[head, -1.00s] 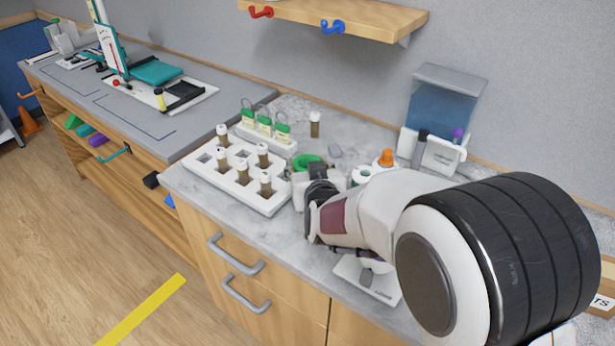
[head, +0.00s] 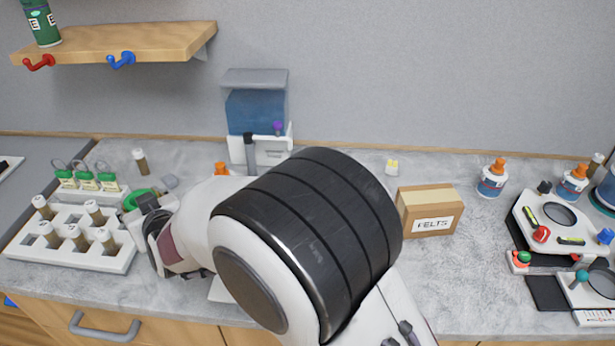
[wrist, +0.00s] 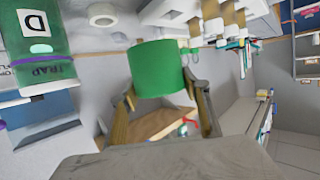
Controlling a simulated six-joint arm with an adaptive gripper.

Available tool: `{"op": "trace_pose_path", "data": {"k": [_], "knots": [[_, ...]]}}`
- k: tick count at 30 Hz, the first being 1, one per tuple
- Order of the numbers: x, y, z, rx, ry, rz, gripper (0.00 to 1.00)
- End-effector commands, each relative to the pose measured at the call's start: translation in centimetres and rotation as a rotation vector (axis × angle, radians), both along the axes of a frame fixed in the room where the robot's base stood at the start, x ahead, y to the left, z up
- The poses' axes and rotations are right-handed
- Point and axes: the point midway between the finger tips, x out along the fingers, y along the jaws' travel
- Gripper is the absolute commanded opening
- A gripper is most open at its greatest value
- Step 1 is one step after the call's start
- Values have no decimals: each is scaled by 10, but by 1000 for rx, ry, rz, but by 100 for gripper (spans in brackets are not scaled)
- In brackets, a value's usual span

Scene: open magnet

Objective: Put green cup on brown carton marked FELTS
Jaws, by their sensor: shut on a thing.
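The green cup (head: 138,198) shows at the left of the head view, partly hidden by my gripper (head: 148,206). In the wrist view the cup (wrist: 157,66) sits between the two fingers of my gripper (wrist: 162,92), which is shut on it. How high the cup is above the worktop is hard to tell. The brown carton marked FELTS (head: 428,222) stands on the worktop right of my arm, its label facing forward. Its top looks bare. My gripper is well to the left of the carton.
A white rack (head: 85,258) with several brown vials lies left of my gripper. Green-tagged padlocks (head: 86,180) stand behind it. A blue dispenser (head: 257,112) is against the wall. Glue bottles (head: 491,180) stand right of the carton. Worktop in front of the carton is clear.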

Motion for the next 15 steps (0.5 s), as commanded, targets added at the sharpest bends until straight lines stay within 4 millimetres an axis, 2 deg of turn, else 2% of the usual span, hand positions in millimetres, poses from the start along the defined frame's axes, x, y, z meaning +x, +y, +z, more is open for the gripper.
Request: {"op": "trace_pose_path", "data": {"k": [8, 15], "knots": [[-3, -7, 0, 0, -1, -2, 20], [-15, -34, 2, -1, -4, -5, 20]]}}
